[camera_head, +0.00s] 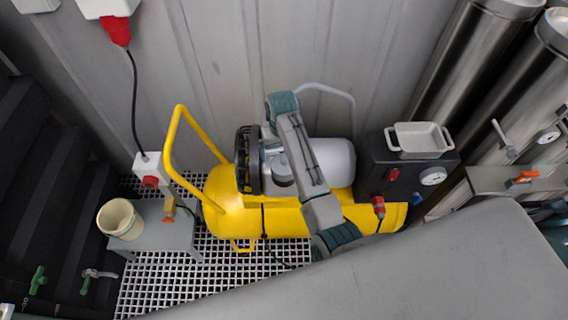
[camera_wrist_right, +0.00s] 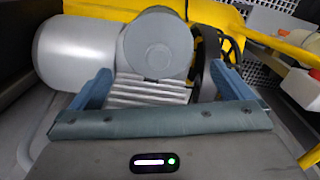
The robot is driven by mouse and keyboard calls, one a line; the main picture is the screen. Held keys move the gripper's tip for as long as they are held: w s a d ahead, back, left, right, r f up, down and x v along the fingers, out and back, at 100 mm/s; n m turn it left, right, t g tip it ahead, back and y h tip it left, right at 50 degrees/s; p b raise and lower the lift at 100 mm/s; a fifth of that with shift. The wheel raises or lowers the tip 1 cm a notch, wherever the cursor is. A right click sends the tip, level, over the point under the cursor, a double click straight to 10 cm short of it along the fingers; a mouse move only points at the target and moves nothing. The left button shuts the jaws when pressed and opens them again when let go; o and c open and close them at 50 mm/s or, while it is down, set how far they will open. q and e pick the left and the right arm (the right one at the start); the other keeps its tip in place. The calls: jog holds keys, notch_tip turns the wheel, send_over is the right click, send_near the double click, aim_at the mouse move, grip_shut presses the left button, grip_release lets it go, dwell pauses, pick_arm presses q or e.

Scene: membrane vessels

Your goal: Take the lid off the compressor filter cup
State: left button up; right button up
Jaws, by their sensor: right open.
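The yellow compressor (camera_head: 230,222) stands on a grating floor in the head view. Its filter cup (camera_head: 283,174), a small grey round body, sits on the pump between the black flywheel and the silver motor, partly covered by my right arm. In the right wrist view the round grey lid (camera_wrist_right: 158,45) faces the camera and appears seated on the cup. My right gripper (camera_wrist_right: 160,73) is open, its two blue fingers apart on either side below the lid, with nothing held. Grey ribs show between the fingers. My left gripper is not in view.
A white two-handled tray (camera_head: 420,138) sits on the dark control box (camera_head: 375,160), right of the compressor. A cream bucket (camera_head: 118,221) stands on a small grey table (camera_head: 165,237) at left. The yellow handle (camera_head: 180,140) rises left of the pump. Steel vessels stand at right.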

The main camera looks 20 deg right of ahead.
aim_at(283, 161)
jog(key=shift+s+f+p, duration=0.15)
jog(key=shift+f+p, duration=0.35)
jog(key=shift+f, duration=0.05)
jog(key=f, duration=0.1)
jog(key=f+p, duration=0.1)
jog(key=f, duration=0.1)
jog(key=shift+s+f+p, duration=0.2)
jog(key=shift+s+p, duration=0.1)
jog(key=shift+p, duration=0.05)
jog(key=shift+f, duration=0.6)
jog(key=c, duration=1)
